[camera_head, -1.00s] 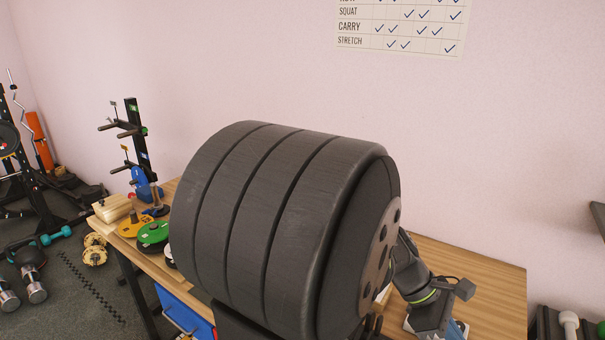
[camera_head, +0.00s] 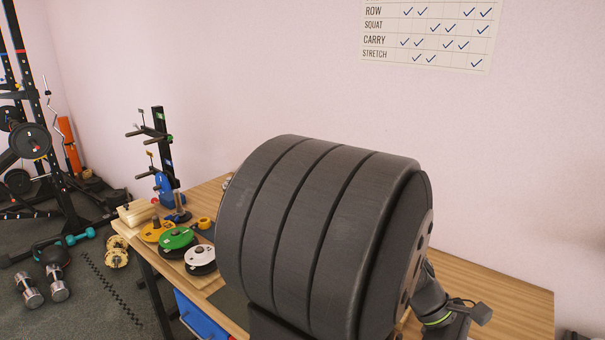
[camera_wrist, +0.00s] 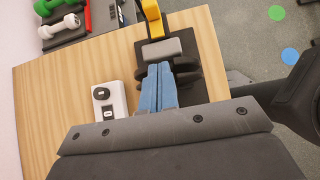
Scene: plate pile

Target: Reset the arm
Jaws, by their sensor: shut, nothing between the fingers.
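My gripper (camera_wrist: 159,68) shows in the wrist view as two blue fingers side by side, shut with nothing between them. They lie in line with a dark stand with a grey block (camera_wrist: 163,48) on the wooden table, and I cannot tell whether they touch it. In the head view, the dark wrist with a green ring (camera_head: 438,320) shows at the lower right; the fingers are hidden. Yellow (camera_head: 155,230), green (camera_head: 177,238) and white (camera_head: 200,256) plates lie on the table's left part. An upright plate rack (camera_head: 160,150) stands behind them.
A large dark segmented cylinder (camera_head: 300,230) hides most of the table in the head view. Bare wood (camera_wrist: 60,85) lies further left. Dumbbells (camera_head: 45,285) lie on the floor.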

